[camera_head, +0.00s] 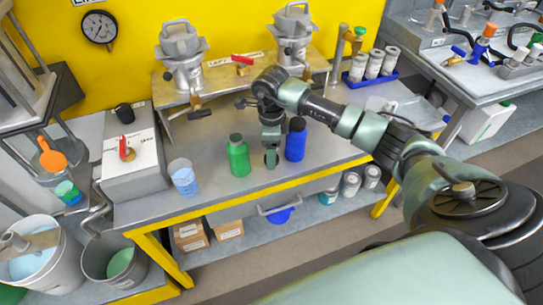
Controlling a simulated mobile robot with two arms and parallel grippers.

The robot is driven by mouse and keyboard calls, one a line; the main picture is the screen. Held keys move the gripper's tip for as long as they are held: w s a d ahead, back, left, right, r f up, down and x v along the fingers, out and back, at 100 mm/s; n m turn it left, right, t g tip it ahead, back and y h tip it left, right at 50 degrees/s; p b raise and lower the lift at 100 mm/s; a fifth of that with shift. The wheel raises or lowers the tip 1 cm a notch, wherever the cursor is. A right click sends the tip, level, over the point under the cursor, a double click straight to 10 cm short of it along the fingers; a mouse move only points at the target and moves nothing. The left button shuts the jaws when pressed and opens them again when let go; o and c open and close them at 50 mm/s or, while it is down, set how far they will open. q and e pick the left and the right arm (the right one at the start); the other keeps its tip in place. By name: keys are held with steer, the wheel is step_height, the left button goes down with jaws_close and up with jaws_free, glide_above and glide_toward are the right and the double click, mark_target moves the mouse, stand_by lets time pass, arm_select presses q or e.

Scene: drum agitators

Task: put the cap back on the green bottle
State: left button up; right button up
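The green bottle (238,160) stands upright near the front of the grey bench. Its top is a darker green; I cannot tell whether this is a seated cap or the bare neck. No separate loose cap can be made out. My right gripper (271,158) points down between the green bottle and a blue bottle (296,143), just right of the green one. Its fingers are too small to tell whether they are open or hold something. My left gripper is not in view.
A clear cup of blue liquid (184,178) stands left of the green bottle. A grey box (133,165) with a red switch and a black cup (124,113) is further left. Two metal drums (181,52) (293,38) stand behind on a shelf. The bench has a yellow front edge (250,190).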

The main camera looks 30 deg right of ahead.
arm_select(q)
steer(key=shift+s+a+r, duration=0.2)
arm_select(e)
steer(key=shift+f, duration=1)
steer(key=c, duration=1.4)
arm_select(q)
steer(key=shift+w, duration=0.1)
arm_select(e)
steer(key=shift+r, duration=0.2)
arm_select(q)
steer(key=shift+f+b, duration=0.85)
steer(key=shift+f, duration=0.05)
arm_select(e)
step_height(320, 180, up, 20)
steer(key=shift+f, duration=0.15)
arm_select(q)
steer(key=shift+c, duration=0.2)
